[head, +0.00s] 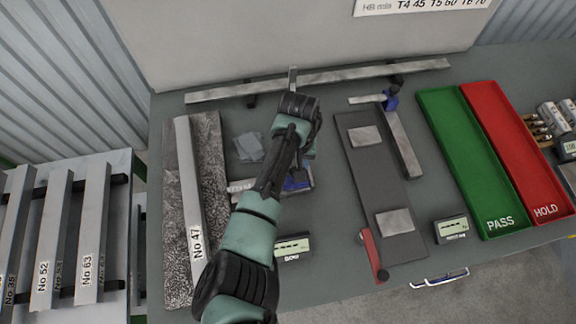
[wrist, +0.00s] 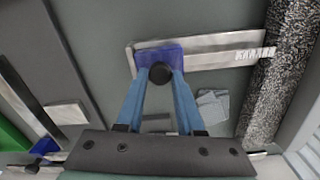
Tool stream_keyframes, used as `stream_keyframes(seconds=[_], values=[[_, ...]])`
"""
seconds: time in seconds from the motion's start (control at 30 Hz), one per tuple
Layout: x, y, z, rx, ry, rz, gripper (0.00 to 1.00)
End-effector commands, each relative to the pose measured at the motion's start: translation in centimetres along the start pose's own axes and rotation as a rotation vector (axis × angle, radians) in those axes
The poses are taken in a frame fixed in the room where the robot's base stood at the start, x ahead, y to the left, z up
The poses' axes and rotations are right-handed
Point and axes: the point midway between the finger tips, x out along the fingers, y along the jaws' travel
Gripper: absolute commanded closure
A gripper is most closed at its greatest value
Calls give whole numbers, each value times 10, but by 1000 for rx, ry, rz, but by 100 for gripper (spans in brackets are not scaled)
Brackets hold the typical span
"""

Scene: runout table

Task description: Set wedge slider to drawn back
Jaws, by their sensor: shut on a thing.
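The wedge slider is a blue block (wrist: 181,58) with a black round knob (wrist: 160,73), on a pale metal bar (wrist: 215,56). In the wrist view the block sits near the bar's left end, and a scale is marked at the other end. My gripper (wrist: 160,80) has its two blue fingers shut on the knob. In the head view the blue block (head: 298,184) shows just right of my arm, and the bar's marked end (head: 241,185) shows to the left. My arm hides the fingertips and the middle of the bar there.
A speckled slab (head: 217,150) carrying a bar labelled No 47 (head: 190,190) lies left. Small grey plates (head: 249,147) lie nearby. A small display (head: 291,247) stands in front. A dark base plate (head: 375,180) and green PASS (head: 455,150) and red HOLD (head: 510,140) trays stand right.

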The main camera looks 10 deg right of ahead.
Motion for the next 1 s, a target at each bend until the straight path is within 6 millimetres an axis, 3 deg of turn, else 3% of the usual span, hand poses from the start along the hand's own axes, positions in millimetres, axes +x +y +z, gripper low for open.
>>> stream_keyframes(seconds=[0.13,0.17,0.3,0.73,0.87,1.0], values=[[-2,4,-2,5,10,10,100],[-2,4,-2,5,10,10,60],[-1,4,-2,5,8,9,35],[-8,3,-1,4,6,7,33],[-26,2,-2,3,9,7,33],[-56,2,-2,4,11,7,33]])
